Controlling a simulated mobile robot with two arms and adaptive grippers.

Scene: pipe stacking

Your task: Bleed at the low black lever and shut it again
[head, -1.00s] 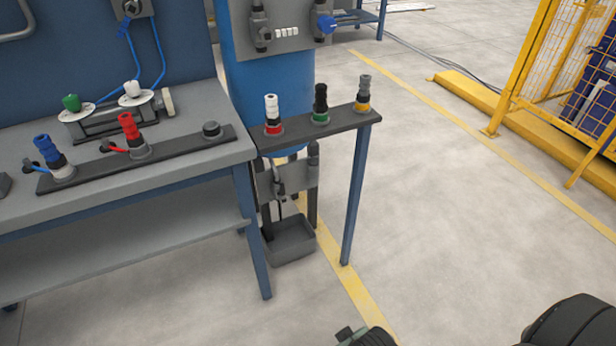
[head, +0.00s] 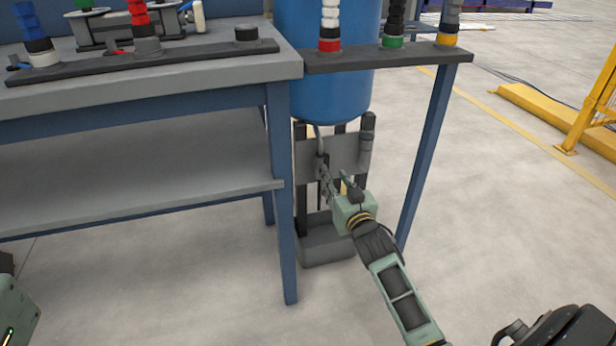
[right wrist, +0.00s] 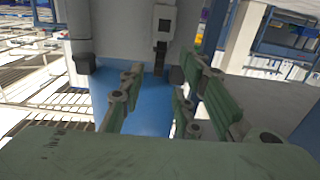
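Under the blue tank (head: 325,85), a grey bracket plate (head: 309,150) carries a thin pipe and dark fittings. The low black lever (right wrist: 160,57) hangs from a grey valve body (right wrist: 164,20) in the right wrist view; in the head view I cannot separate it clearly from the fingers. My right gripper (head: 334,180) reaches in from the lower right, in front of the plate. In the wrist view the right gripper (right wrist: 162,90) has its fingers apart, with the lever above and between them and nothing held. My left gripper is out of view.
A grey tray (head: 328,252) stands on the floor below the plate. A blue table leg (head: 428,150) stands close right of my right arm; the workbench leg (head: 281,195) is left. The narrow shelf (head: 385,58) with stacked fittings overhangs.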

